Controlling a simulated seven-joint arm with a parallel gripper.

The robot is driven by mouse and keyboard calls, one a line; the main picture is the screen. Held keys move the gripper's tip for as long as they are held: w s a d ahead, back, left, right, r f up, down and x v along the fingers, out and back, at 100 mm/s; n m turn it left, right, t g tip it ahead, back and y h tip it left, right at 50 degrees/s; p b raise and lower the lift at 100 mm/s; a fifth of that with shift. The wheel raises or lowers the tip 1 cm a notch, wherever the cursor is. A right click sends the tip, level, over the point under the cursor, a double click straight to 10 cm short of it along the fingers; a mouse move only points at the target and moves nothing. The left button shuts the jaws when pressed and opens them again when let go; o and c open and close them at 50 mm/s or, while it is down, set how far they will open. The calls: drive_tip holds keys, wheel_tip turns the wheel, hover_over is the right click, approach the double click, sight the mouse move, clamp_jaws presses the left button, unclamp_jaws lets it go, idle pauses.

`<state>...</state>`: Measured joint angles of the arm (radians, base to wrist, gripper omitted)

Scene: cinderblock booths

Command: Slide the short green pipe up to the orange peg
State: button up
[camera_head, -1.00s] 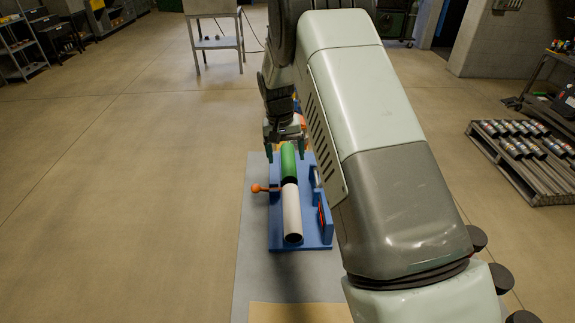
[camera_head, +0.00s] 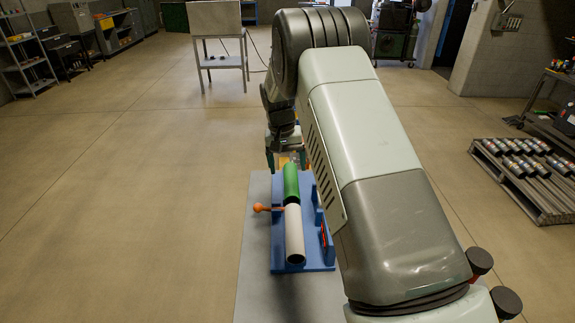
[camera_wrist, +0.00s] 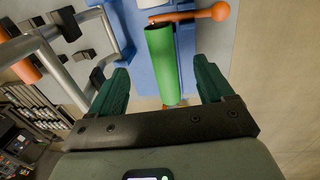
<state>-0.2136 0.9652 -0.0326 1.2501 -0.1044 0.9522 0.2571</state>
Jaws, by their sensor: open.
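The short green pipe (camera_wrist: 162,65) lies in a blue fixture (camera_wrist: 213,45), with its far end close to the orange peg (camera_wrist: 185,15), whose round knob sticks out to the side. I cannot tell whether pipe and peg touch. In the head view the green pipe (camera_head: 291,182) lies in line with a white pipe (camera_head: 294,233), and the peg (camera_head: 262,208) points in near where they meet. My gripper (camera_wrist: 163,72) is open, its green fingers on either side of the green pipe with gaps on both sides. Whether the fingertips are level with it or above it is unclear.
A metal clamp-like frame (camera_wrist: 112,40) shows left of the pipe in the wrist view. The fixture stands on a grey surface (camera_head: 252,290). A rack of cylinders (camera_head: 530,180) is at the right, and a small table (camera_head: 222,62) stands behind. Floor at left is clear.

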sight(291, 190)
drive_tip(key=f, duration=0.3)
drive_tip(key=d+f, duration=0.1)
drive_tip(key=f, duration=0.6)
drive_tip(key=shift+d+f, duration=0.15)
drive_tip(key=shift+f, duration=0.25)
drive_tip(key=shift+c, duration=0.3)
drive_tip(key=c, duration=1.2)
drive_tip(key=o, duration=1.2)
drive_tip(key=shift+o, duration=0.2)
drive_tip(key=shift+r, duration=0.15)
wheel_tip(291, 190, up, 11)
drive_tip(key=a, duration=0.1)
drive_tip(key=shift+a+f, duration=0.15)
drive_tip(key=shift+f, duration=0.05)
